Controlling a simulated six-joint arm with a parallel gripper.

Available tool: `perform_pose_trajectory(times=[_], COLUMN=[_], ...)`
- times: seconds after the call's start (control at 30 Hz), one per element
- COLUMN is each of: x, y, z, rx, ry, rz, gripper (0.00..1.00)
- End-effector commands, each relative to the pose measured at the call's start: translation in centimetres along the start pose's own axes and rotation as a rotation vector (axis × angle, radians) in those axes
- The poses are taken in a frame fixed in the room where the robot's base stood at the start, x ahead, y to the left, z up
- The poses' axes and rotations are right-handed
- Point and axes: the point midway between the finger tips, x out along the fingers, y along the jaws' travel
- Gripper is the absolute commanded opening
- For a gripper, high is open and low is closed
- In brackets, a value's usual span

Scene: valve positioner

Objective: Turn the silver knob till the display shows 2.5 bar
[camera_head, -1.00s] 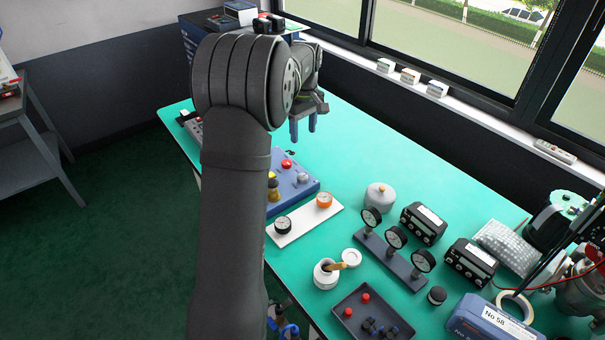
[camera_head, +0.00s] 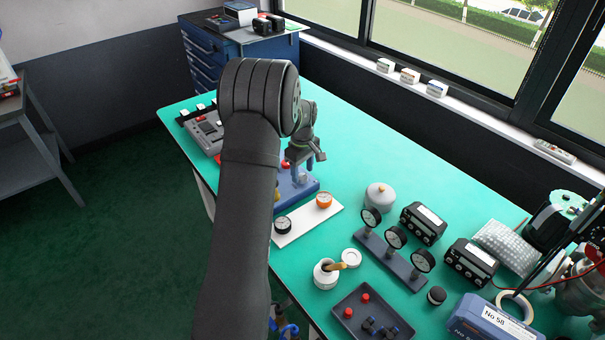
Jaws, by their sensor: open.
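The silver knob (camera_head: 302,180) sits on a blue box (camera_head: 309,189) in the middle of the table. My gripper (camera_head: 302,169) is open, its fingers pointing down above or around the silver knob; I cannot tell whether they touch it. A red button (camera_head: 285,163) shows on the same box, just left of the fingers. My arm hides the left part of the box. I cannot make out a readable display showing bar.
A row of gauges (camera_head: 395,240), black instruments (camera_head: 424,223) and a grey lidded pot (camera_head: 379,195) stand to the right. The table (camera_head: 380,150) is clear behind them.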

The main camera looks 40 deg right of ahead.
Motion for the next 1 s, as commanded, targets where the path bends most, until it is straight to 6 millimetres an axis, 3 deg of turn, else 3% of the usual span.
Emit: perform_pose_trajectory(times=[0.2, 0.47, 0.7, 1.0], x=[1.7, 1.8, 1.7, 1.7], y=[0.0, 0.0, 0.0, 0.0], z=[0.0, 0.0, 0.0, 0.0], rx=[0.000, 0.000, 0.000, 0.032], ry=[0.000, 0.000, 0.000, 0.000], rz=[0.000, 0.000, 0.000, 0.000], gripper=[0.54, 0.54, 0.11, 0.09])
